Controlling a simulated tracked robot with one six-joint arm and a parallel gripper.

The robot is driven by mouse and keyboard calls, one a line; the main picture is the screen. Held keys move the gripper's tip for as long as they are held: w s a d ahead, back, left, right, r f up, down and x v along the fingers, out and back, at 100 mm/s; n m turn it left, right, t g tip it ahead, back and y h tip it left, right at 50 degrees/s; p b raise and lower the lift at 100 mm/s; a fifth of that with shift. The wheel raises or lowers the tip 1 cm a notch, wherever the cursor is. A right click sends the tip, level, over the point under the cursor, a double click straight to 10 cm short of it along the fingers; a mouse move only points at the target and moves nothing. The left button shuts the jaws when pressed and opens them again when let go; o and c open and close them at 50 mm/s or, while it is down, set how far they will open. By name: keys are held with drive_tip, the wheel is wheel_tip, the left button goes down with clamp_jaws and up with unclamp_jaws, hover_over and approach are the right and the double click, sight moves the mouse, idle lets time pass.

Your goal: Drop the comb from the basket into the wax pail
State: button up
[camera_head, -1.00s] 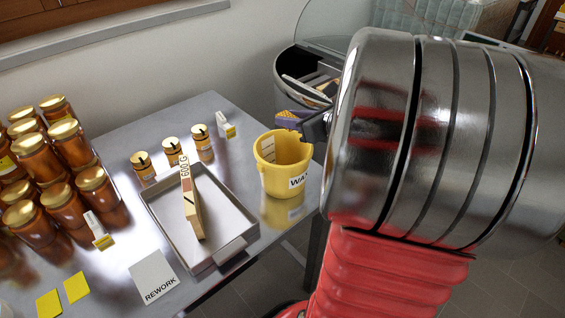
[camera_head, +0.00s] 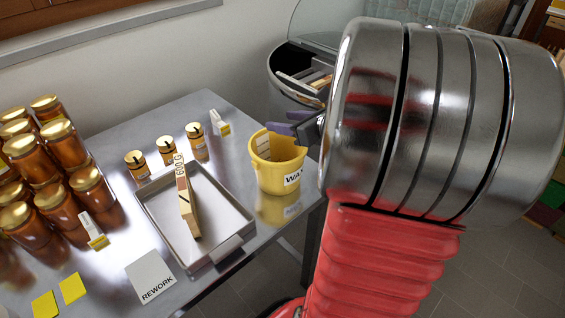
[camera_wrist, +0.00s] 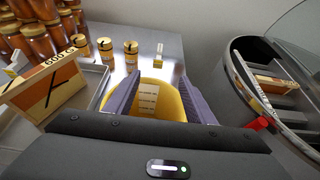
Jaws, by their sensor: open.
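The yellow wax pail (camera_head: 278,178) stands at the table's right edge, its label partly readable. My gripper (camera_head: 291,122) is just above its rim, with its purple fingers apart. In the wrist view my gripper (camera_wrist: 158,88) is open, with nothing seen between the fingers but the pail (camera_wrist: 161,108) beyond them. A pale marked strip (camera_wrist: 148,98) shows on the pail's inner wall. I cannot make out the comb; the pail's bottom is largely hidden. The open metal drum (camera_head: 276,98), with light wooden bars and frames inside, stands behind the pail; I see no separate basket clearly.
A metal tray (camera_head: 225,208) left of the pail holds an upright wooden frame (camera_head: 187,200). Several small jars (camera_head: 166,150) stand behind it. Large honey jars (camera_head: 62,145) crowd the left. A REWORK card (camera_head: 151,277) lies in front, near yellow cards (camera_head: 72,288).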

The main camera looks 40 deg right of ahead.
drive_tip(key=v, duration=1.3)
drive_tip(key=shift+s+r, duration=0.15)
drive_tip(key=shift+s, duration=0.2)
idle(0.4)
drive_tip(key=shift+w+a, duration=0.1)
